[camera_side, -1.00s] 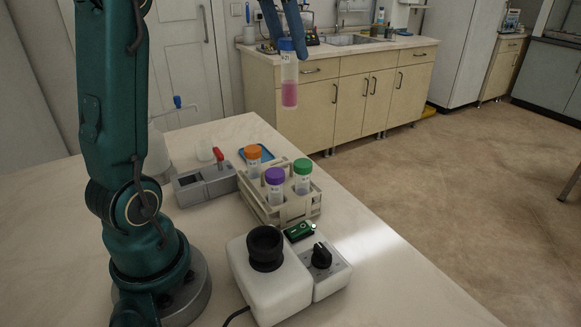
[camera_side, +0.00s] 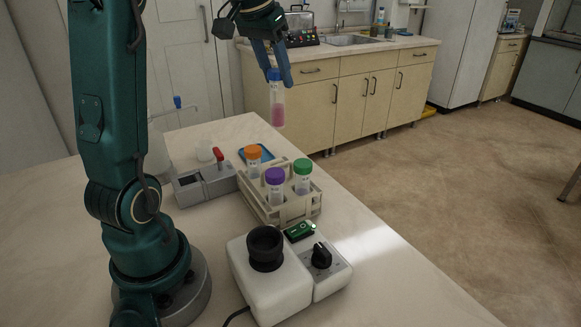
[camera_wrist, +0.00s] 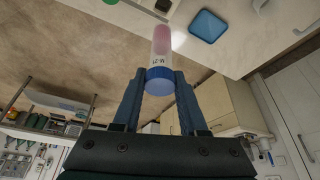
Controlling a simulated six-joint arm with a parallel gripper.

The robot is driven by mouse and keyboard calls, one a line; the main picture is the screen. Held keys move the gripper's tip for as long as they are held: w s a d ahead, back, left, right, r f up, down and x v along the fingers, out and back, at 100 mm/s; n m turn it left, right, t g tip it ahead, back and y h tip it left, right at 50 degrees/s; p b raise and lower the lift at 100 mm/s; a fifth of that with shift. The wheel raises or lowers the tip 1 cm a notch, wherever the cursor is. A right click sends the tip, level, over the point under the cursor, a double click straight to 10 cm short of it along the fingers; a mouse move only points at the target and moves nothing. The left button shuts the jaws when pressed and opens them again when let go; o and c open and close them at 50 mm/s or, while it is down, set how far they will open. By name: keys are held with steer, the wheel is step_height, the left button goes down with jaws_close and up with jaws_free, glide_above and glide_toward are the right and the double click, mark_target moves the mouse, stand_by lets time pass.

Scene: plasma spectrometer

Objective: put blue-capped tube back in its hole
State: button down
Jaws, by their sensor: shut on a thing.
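My gripper (camera_side: 274,77) is shut on the blue cap of a clear tube (camera_side: 277,105) with pink liquid. The tube hangs nearly upright in the air, above and behind the rack. In the wrist view the tube (camera_wrist: 161,50) sits between the two fingertips (camera_wrist: 160,82), its blue cap nearest the gripper and a label on its side. The beige tube rack (camera_side: 288,212) stands on the table and holds an orange-capped tube (camera_side: 253,154), a purple-capped tube (camera_side: 274,183) and a green-capped tube (camera_side: 302,175). The rack's empty hole is hard to make out in the side view.
A white device with a black cup (camera_side: 265,248) and a black-knobbed box (camera_side: 322,262) stand in front of the rack. A grey device with a red handle (camera_side: 205,183) is left of it. A blue tray (camera_side: 268,152) lies behind. The table's right front is clear.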

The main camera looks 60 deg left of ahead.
step_height(320, 180, down, 15)
stand_by(0.6)
steer(key=shift+f, duration=0.2)
steer(key=shift+c, duration=2.2)
jaws_free()
steer(key=shift+r, duration=0.1)
steer(key=v, duration=1.2)
steer(key=s+d+f+m+h, duration=0.1)
steer(key=s+d, duration=0.3)
steer(key=d, duration=0.4)
steer(key=s+d+f+m+t, duration=0.1)
steer(key=s+d+f+m, duration=0.2)
steer(key=d, duration=0.6)
steer(key=s, duration=0.2)
steer(key=shift+s+d+f+h, duration=0.25)
steer(key=shift+d+f+h, duration=0.05)
steer(key=shift+d+h, duration=0.1)
